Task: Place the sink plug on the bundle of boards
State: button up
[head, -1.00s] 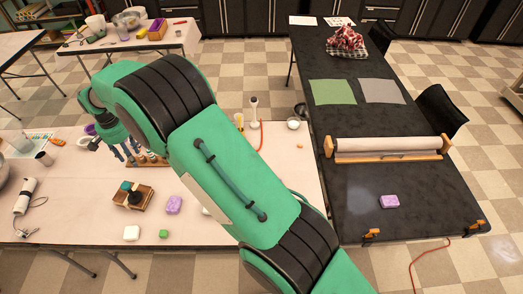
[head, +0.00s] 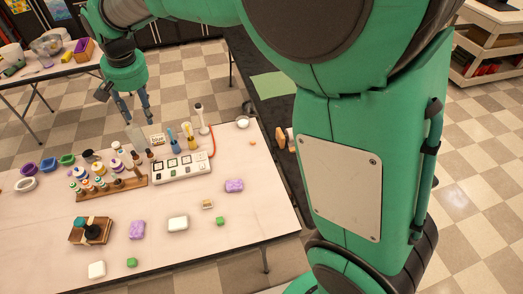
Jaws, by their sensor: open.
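The bundle of boards (head: 76,238) is a brown stack of wooden pieces at the front left of the pale table in the head view. A round black piece (head: 93,232), which looks like the sink plug, rests on top of it. A small teal item lies at the back of the bundle beside the plug. My gripper (head: 136,119) is open and empty, pointing down above the far part of the table, well behind the bundle and apart from it.
A clear container (head: 135,138) stands just below my gripper. A wooden rack of bottles (head: 110,190) and a white tray (head: 182,168) stand mid-table. My arm hides most of the dark table.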

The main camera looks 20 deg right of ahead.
jog(key=s+d+r+t, duration=0.1)
jog(key=s+d+r, duration=0.25)
jog(key=d, duration=0.35)
jog(key=s+d+r, duration=0.2)
jog(key=s+d, duration=0.3)
jog(key=d, duration=0.3)
jog(key=s+d+r+t, duration=0.1)
jog(key=s+d+r, duration=0.25)
jog(key=d, duration=0.35)
jog(key=s+d+f, duration=0.2)
jog(key=s+d, duration=0.5)
jog(key=s, duration=0.3)
jog(key=s+d+f+m+t+h, duration=0.1)
jog(key=s+d+f, duration=0.1)
jog(key=s+d, duration=0.5)
jog(key=s, duration=0.3)
jog(key=shift+s+d+f+t, duration=0.3)
jog(key=shift+s+d, duration=0.05)
jog(key=shift+f, duration=0.1)
notch_tip(320, 180, down, 5)
jog(key=b, duration=0.5)
